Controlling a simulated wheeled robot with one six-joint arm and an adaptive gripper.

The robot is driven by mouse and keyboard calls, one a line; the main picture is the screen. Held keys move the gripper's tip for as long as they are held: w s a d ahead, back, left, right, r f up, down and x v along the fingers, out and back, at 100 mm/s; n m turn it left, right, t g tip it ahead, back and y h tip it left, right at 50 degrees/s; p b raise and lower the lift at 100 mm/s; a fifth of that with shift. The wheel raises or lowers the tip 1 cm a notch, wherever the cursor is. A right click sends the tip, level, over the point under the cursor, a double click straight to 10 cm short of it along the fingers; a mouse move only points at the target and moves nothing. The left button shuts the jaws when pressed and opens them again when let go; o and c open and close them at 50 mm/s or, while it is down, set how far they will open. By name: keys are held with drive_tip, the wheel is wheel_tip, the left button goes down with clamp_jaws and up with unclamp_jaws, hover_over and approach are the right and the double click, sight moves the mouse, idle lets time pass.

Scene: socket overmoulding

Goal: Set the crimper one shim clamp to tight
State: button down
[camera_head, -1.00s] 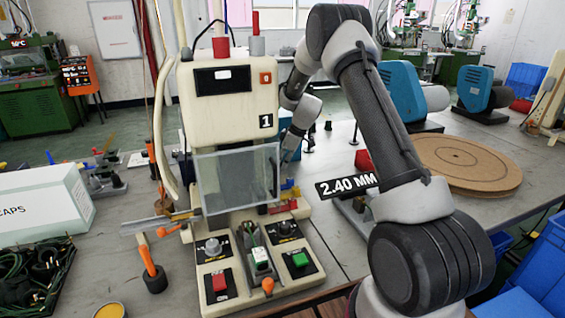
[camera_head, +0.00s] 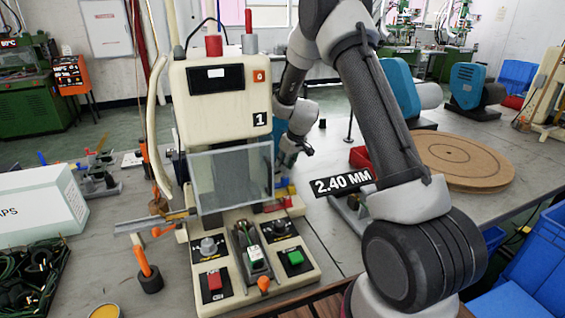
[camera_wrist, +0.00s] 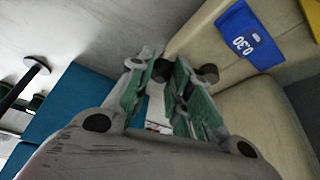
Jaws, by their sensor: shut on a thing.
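Crimper one (camera_head: 222,120) is the cream machine marked 1, with a clear guard (camera_head: 230,178) in front. My gripper (camera_head: 291,160) is at the machine's right side, small and partly hidden by my arm in the head view. In the wrist view my gripper (camera_wrist: 168,76) has its green-padded fingers close together, shut on a small dark knob (camera_wrist: 207,73) at the tips. The fingers hide much of it, and I cannot tell its setting. A blue shim tag (camera_wrist: 250,37) marked 0.30 lies on the cream surface beyond the fingertips, apart from them.
A 2.40 MM sign (camera_head: 343,182) and a red bin (camera_head: 361,158) stand right of the crimper. Orange-handled levers (camera_head: 147,262) are at its left. A brown round board (camera_head: 455,158) lies farther right. A white box (camera_head: 38,208) is at the left.

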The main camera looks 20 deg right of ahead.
drive_tip(key=shift+s+d+m+h, duration=0.1)
drive_tip(key=shift+s+m+h, duration=0.4)
drive_tip(key=shift+m, duration=0.6)
drive_tip(key=shift+s, duration=0.15)
drive_tip(key=c, duration=1.3)
unclamp_jaws()
drive_tip(key=shift+r, duration=0.15)
drive_tip(key=v, duration=1.1)
drive_tip(key=shift+s+r, duration=0.2)
drive_tip(key=shift+r, duration=0.15)
